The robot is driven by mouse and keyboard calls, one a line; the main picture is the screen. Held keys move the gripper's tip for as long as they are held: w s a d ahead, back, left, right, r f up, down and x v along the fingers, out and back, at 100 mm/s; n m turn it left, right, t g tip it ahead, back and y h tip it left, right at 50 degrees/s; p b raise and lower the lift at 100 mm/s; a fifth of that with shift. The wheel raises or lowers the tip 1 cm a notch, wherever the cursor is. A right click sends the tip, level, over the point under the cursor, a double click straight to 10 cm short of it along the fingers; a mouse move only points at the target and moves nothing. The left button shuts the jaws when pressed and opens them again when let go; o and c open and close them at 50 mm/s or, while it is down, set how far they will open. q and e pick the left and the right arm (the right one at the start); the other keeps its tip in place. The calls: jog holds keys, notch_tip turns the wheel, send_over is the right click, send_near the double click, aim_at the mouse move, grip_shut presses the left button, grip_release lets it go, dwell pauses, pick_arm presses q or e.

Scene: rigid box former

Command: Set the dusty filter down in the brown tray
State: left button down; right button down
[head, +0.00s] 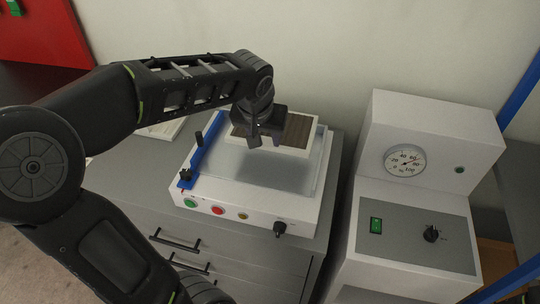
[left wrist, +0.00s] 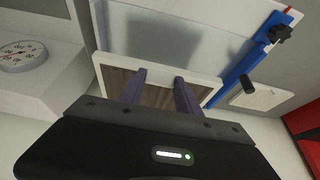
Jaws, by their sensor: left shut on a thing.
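The dusty filter (head: 298,130) is a flat panel with brown pleats in a white frame; it also shows in the left wrist view (left wrist: 119,80). My left gripper (head: 266,140) is shut on the filter and holds it above the back of the white machine's recessed bed. A shadow lies on the bed in front of the filter. In the left wrist view the two fingers (left wrist: 160,76) meet the filter's frame. A brown surface, possibly the brown tray (head: 495,255), shows at the lower right, mostly hidden by the gauge cabinet. My right gripper is out of view.
The white machine (head: 245,203) with a blue clamp bar (head: 193,160) stands on a grey drawer cabinet (head: 225,250). A white gauge cabinet (head: 430,125) stands to its right. A pale panel (head: 160,130) lies left of the machine. A blue post (head: 520,90) rises at the far right.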

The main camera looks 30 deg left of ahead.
pick_arm(q)
jog(key=shift+f, duration=2.4)
notch_tip(320, 180, down, 4)
jog(key=shift+s+r, duration=0.1)
jog(key=shift+r, duration=0.05)
jog(key=shift+f, duration=0.3)
jog(key=c, duration=0.9)
grip_release()
jog(key=shift+r, duration=0.1)
jog(key=shift+o, duration=0.2)
jog(key=shift+r, duration=0.15)
